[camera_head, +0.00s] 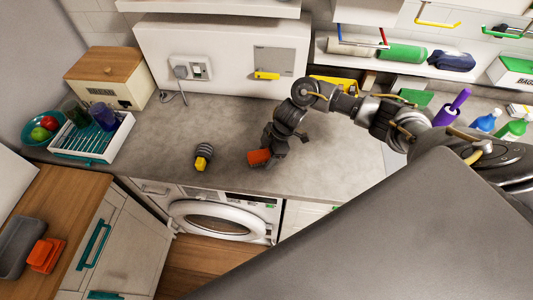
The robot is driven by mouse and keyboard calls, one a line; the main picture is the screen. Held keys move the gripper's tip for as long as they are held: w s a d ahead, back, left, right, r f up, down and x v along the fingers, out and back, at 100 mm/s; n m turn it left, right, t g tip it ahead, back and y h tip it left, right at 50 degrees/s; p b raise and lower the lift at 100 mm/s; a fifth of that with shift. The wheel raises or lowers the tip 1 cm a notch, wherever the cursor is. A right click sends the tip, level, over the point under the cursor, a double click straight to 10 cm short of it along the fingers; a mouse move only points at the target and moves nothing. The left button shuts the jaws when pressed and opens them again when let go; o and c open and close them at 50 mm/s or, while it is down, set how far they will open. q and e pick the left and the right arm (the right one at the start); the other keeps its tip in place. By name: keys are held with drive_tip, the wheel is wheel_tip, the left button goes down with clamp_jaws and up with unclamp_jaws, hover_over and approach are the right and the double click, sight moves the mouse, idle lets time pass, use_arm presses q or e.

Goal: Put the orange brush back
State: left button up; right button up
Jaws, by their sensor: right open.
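An orange block-like thing (259,156), perhaps the orange brush, is at the front part of the grey counter, right at my right gripper. My right gripper (272,155) points down over the counter, its jaws open, and partly hides this orange thing. I cannot tell whether the fingers touch it. Another orange thing (46,255) lies beside a grey tray (20,245) on the wooden top at the lower left; which of the two is the brush is too small to tell. My left gripper is not in view.
A dark and yellow object (203,157) stands left of my right gripper. A dish rack (92,140) and a bread box (108,76) are at the left. A washing machine (222,217) is below the counter. Bottles (486,121) stand at the right. The counter's middle is clear.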

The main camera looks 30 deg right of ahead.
drive_tip(key=shift+r, duration=0.1)
drive_tip(key=shift+r, duration=0.3)
drive_tip(key=v, duration=1.1)
drive_tip(key=shift+d+r+b, duration=0.2)
drive_tip(key=shift+r+b, duration=0.05)
drive_tip(key=shift+b, duration=0.05)
drive_tip(key=shift+s, duration=0.1)
